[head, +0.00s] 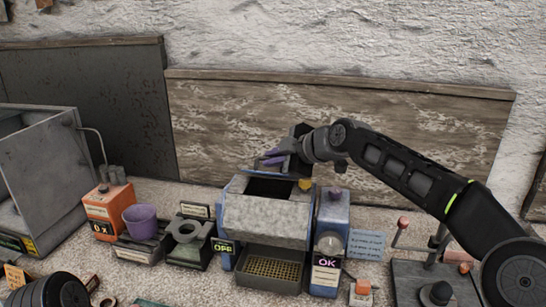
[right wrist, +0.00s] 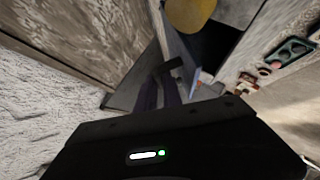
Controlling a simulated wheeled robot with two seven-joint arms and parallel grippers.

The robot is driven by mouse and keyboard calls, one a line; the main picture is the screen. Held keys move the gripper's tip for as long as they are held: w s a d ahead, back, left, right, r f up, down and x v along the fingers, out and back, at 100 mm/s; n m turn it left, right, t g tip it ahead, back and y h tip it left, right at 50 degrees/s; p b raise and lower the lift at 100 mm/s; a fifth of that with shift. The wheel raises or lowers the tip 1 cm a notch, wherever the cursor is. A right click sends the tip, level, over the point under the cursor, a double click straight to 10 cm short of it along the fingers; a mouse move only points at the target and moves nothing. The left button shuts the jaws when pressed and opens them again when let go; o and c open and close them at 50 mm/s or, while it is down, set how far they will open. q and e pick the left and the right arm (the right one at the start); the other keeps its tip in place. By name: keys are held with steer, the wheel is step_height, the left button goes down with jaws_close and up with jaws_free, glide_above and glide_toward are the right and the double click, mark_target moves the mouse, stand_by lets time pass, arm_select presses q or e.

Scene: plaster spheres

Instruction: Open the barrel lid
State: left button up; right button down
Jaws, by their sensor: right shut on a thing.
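The barrel (head: 265,216) is a grey, mottled drum in a blue frame at the middle of the bench in the head view. Its top shows a dark opening (head: 268,188). My right gripper (head: 272,157) is above the back of this opening, its purple fingers pointing left. In the right wrist view the fingers (right wrist: 168,85) are close together on a small dark bar, which looks like part of the barrel lid. The lid is mostly hidden, so its exact angle cannot be told. A yellow knob (head: 305,184) sits at the opening's right edge. My left gripper is out of view.
A mesh tray (head: 270,268) lies below the barrel, an OFF sign (head: 222,246) to its left. A blue OK unit (head: 331,230) stands close on its right. A purple cup (head: 140,221) and orange box (head: 108,205) are further left. A board (head: 330,125) leans behind.

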steer(key=c, duration=1.8)
jaws_free()
steer(key=shift+o, duration=0.2)
steer(key=shift+s+d+r, duration=0.15)
steer(key=shift+s+d, duration=0.05)
steer(key=b+v, duration=0.3)
steer(key=v, duration=0.3)
steer(key=shift+s+d, duration=0.1)
steer(key=shift+s+d+r, duration=0.15)
steer(key=shift+s+r, duration=0.15)
steer(key=shift+r, duration=0.05)
